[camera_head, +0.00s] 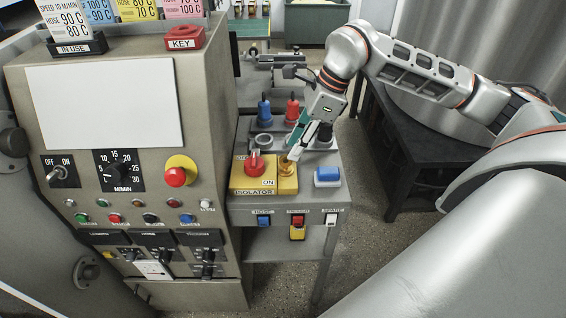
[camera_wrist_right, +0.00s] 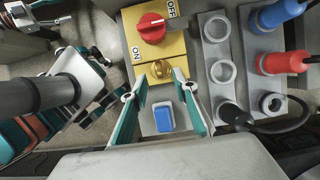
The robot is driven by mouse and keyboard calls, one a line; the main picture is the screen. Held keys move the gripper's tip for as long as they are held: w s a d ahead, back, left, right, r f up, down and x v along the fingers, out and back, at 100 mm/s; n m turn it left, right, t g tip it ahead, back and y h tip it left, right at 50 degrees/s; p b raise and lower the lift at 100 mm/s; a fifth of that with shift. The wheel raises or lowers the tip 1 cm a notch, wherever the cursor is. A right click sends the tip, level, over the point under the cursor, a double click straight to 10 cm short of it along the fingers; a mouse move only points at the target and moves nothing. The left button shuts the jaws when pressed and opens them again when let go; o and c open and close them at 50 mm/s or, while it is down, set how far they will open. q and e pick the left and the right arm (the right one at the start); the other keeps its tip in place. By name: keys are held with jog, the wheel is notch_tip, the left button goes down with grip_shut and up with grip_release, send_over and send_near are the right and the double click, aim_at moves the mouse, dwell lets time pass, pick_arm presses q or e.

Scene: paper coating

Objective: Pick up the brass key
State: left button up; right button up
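The brass key (camera_head: 287,168) stands in the yellow isolator panel, right of the red isolator knob (camera_head: 255,160). It also shows in the right wrist view as a round brass piece (camera_wrist_right: 160,71) on the yellow plate. My right gripper (camera_head: 294,153) is down at the key in the head view, partly covering it. In the right wrist view my right gripper (camera_wrist_right: 160,82) is open, its teal fingertips on either side of the key with gaps visible. Contact cannot be seen. My left gripper is not seen in the head view.
A grey block with a blue top (camera_head: 327,175) sits beside the isolator. Blue (camera_head: 264,111) and red (camera_head: 292,110) connectors stand behind it. A tall control console (camera_head: 110,170) with a red stop button rises on the left. A red KEY holder (camera_head: 184,39) sits on the console top.

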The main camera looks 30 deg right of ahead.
aim_at(287, 155)
jog(key=shift+a+x, duration=0.1)
jog(key=shift+x, duration=1.25)
jog(key=shift+a+x, duration=0.15)
jog(key=shift+x, duration=1.2)
jog(key=shift+w+r, duration=0.1)
jog(key=shift+r, duration=0.05)
grip_shut()
